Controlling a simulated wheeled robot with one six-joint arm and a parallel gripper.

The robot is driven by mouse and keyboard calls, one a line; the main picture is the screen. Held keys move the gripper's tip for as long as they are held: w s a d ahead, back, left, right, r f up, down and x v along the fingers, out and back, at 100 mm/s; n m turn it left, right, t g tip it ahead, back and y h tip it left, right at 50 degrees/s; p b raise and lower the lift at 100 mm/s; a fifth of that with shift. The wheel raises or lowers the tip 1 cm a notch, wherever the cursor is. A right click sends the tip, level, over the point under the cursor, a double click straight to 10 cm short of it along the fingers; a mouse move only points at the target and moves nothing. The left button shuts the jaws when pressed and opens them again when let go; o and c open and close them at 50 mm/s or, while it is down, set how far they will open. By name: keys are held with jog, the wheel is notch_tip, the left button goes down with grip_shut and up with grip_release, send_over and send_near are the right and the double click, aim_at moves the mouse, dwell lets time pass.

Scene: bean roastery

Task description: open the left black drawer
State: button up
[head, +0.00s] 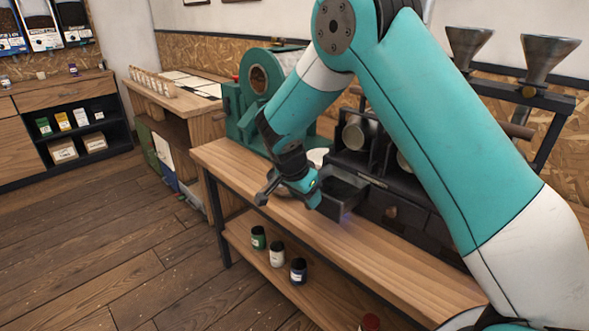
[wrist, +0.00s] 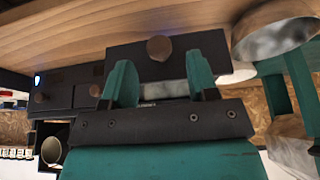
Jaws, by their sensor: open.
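The left black drawer (head: 345,187) stands pulled out from the black unit on the bench, with its inside showing from above in the head view. In the wrist view its dark front (wrist: 190,45) and round brown knob (wrist: 159,48) face my gripper (wrist: 160,66). The two teal fingers are apart, one on each side of the knob in the picture, with gaps between them and it. In the head view my gripper (head: 314,190) is at the drawer's front; the knob is hidden there.
A neighbouring drawer with a brown knob (head: 390,212) is shut. A pale bowl (head: 318,157) stands behind the open drawer. A teal roaster (head: 258,95) is at the bench's far end. Several jars, one green (head: 258,238), stand on the lower shelf. The bench front (head: 400,280) is clear.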

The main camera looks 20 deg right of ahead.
jog(key=v, duration=1.4)
jog(key=shift+b, duration=0.45)
jog(key=shift+a+r, duration=0.1)
jog(key=shift+r, duration=0.05)
